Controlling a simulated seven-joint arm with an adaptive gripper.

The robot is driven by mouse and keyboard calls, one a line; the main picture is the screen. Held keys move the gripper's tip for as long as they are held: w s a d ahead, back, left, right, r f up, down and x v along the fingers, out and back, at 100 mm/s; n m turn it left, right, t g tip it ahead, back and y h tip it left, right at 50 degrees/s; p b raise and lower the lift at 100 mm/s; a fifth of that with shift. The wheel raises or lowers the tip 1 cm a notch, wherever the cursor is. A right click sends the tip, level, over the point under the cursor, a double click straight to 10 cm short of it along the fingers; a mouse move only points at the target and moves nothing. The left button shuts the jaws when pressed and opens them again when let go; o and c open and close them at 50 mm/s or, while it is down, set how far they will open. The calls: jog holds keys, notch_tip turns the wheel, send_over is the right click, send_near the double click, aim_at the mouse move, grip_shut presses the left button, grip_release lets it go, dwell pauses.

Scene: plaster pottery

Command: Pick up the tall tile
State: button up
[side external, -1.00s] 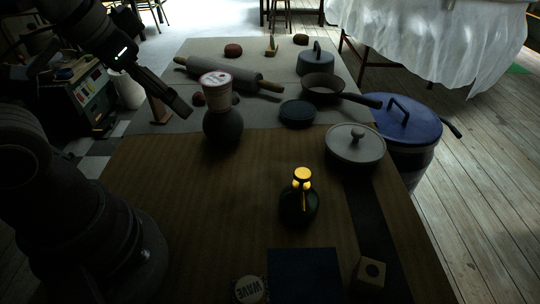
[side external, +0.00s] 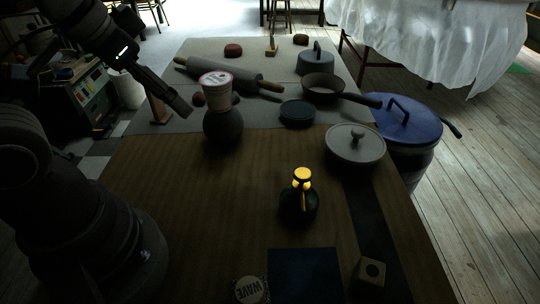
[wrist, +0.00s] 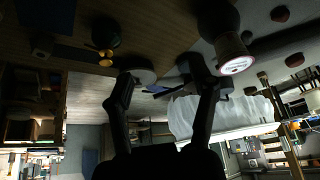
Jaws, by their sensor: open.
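A thin reddish-brown upright piece (side external: 159,112) stands at the left edge of the grey cloth in the side view. It looks like the tall tile, but the dark picture leaves this unsure. My gripper (side external: 181,106) is in front of it and overlaps part of it in the picture. Whether they touch cannot be told. In the wrist view my gripper (wrist: 167,80) has its two fingers spread wide apart with nothing held between them. I cannot make out the tile in the wrist view.
A dark round vase (side external: 223,128) with a pale cup (side external: 217,92) on top stands right of my gripper. A rolling pin (side external: 228,74) lies behind. A lidded dish (side external: 355,147), pan (side external: 322,88) and dark bottle (side external: 299,207) are further right. The wooden table's left middle is clear.

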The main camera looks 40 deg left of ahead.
jog(key=shift+c, duration=0.4)
jog(key=n+g+y, duration=0.2)
jog(key=n+y, duration=0.1)
jog(key=n, duration=0.4)
send_over(163, 106)
jog(key=s+d, duration=0.3)
notch_tip(163, 106, down, 8)
jog(key=r, duration=0.1)
jog(key=shift+h, duration=0.3)
jog(key=x, duration=0.7)
jog(key=s+a+x, duration=0.1)
jog(key=x, duration=0.3)
jog(key=shift+a+f, duration=0.1)
jog(key=shift+f, duration=0.25)
grip_shut()
